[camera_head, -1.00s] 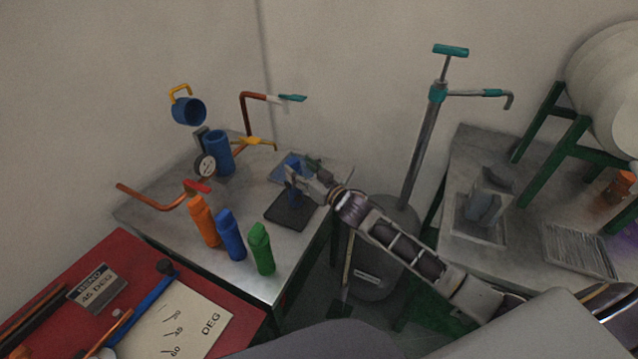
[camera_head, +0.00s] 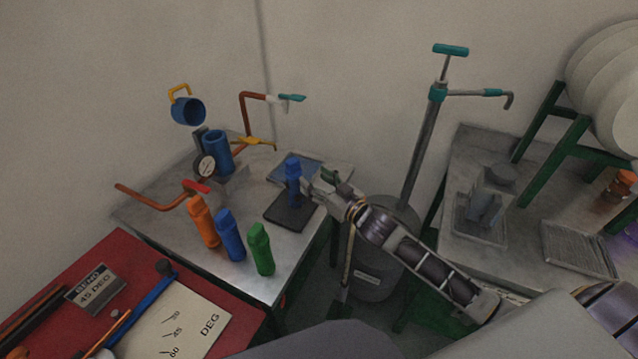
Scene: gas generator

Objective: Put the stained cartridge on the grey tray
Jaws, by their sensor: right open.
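A blue cartridge (camera_head: 293,182) with a darker lower part stands upright on a dark grey tray (camera_head: 288,217) on the metal table. My right gripper (camera_head: 308,187) is open just right of this cartridge, with its fingers pointing left toward it. The fingers are small and whether they touch it is hard to tell. An orange cartridge (camera_head: 203,222), another blue cartridge (camera_head: 231,236) and a green cartridge (camera_head: 260,249) stand in a row near the table's front edge. I cannot make out stains on these. My left gripper is not in view.
A blue-grey flat tray (camera_head: 312,164) lies behind the dark tray. A hand pump (camera_head: 417,150) rises right of the table.

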